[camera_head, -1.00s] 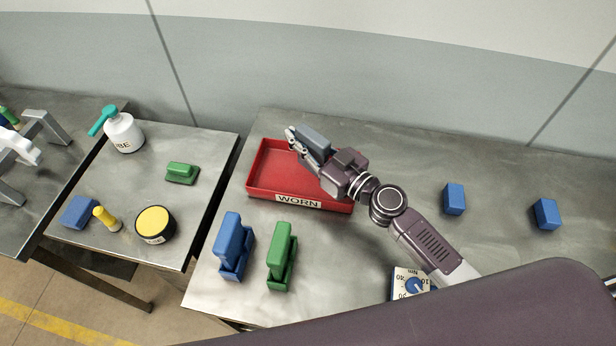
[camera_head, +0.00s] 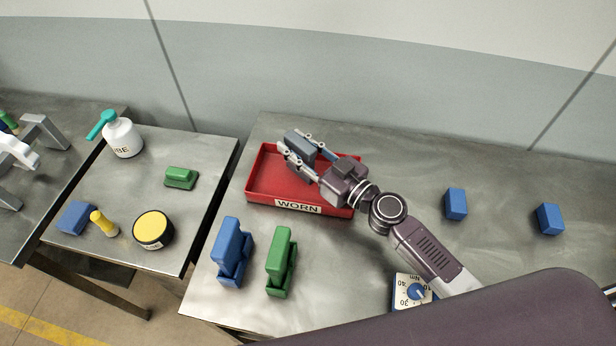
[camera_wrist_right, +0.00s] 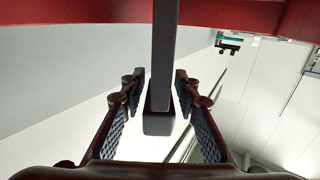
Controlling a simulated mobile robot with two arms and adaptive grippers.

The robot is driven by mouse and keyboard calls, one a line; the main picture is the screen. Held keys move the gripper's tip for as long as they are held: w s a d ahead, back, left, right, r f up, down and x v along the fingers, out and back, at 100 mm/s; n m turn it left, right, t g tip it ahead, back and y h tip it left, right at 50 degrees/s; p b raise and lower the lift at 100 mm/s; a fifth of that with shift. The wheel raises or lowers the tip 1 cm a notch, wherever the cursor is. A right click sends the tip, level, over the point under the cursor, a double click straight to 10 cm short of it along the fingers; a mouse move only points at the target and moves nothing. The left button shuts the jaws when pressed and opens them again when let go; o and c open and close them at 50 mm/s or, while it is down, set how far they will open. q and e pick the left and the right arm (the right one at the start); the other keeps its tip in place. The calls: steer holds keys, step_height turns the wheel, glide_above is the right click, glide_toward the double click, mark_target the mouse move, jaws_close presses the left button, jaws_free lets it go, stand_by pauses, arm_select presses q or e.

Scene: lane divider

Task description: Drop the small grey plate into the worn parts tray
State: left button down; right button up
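The small grey plate (camera_head: 299,143) is between the spread fingers of my right gripper (camera_head: 302,150), over the far part of the red WORN tray (camera_head: 262,198). In the right wrist view the plate (camera_wrist_right: 164,65) stands edge-on between the two padded fingers (camera_wrist_right: 160,105), with a gap on each side. The gripper is open around it. I cannot tell if the plate's lower end touches the tray. The tray's red rim (camera_wrist_right: 80,14) crosses the top of that view. My left gripper is not in view.
Blue (camera_head: 232,250) and green (camera_head: 281,262) blocks stand in front of the tray. Two blue blocks (camera_head: 456,204) lie to the right, and a dial box (camera_head: 410,290) is near the front.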

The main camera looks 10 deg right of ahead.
mark_target(295, 138)
steer(key=shift+w+a+r, duration=0.15)
steer(key=shift+r, duration=0.65)
steer(key=shift+d+r, duration=0.2)
steer(key=shift+r, duration=4.05)
steer(key=shift+s+f, duration=0.1)
steer(key=shift+s, duration=0.1)
